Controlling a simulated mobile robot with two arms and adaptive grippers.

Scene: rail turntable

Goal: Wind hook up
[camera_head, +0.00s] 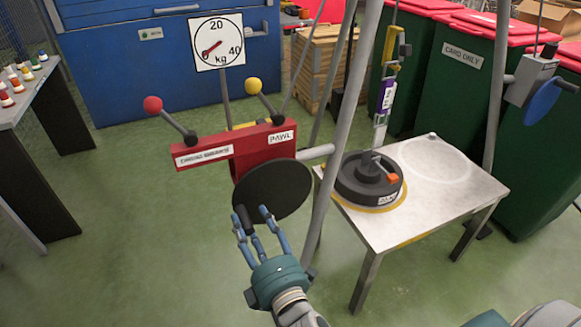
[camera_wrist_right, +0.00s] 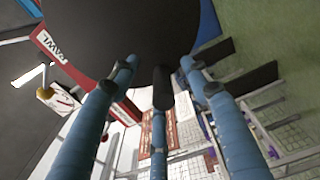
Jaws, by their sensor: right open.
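The winch has a red frame (camera_head: 232,145) marked "PAWL" and a black disc (camera_head: 272,190), which also fills the top of the right wrist view (camera_wrist_right: 120,25). A black crank handle (camera_head: 244,219) sticks out from the disc's lower left. My right gripper (camera_head: 252,222) is open, with its blue fingers spread around the handle; in the right wrist view the handle (camera_wrist_right: 163,88) stands between the fingertips. Contact is unclear. A yellow hook block (camera_head: 390,47) hangs above a black weight (camera_head: 368,180), with a purple and white link between them. My left gripper is out of view.
The weight stands on a pale table (camera_head: 440,195) right of the winch. A red-knobbed lever (camera_head: 153,105) and a yellow-knobbed lever (camera_head: 254,86) rise above the frame. A kg dial (camera_head: 216,42) stands behind. A grey pole (camera_head: 345,125) passes close right of the disc.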

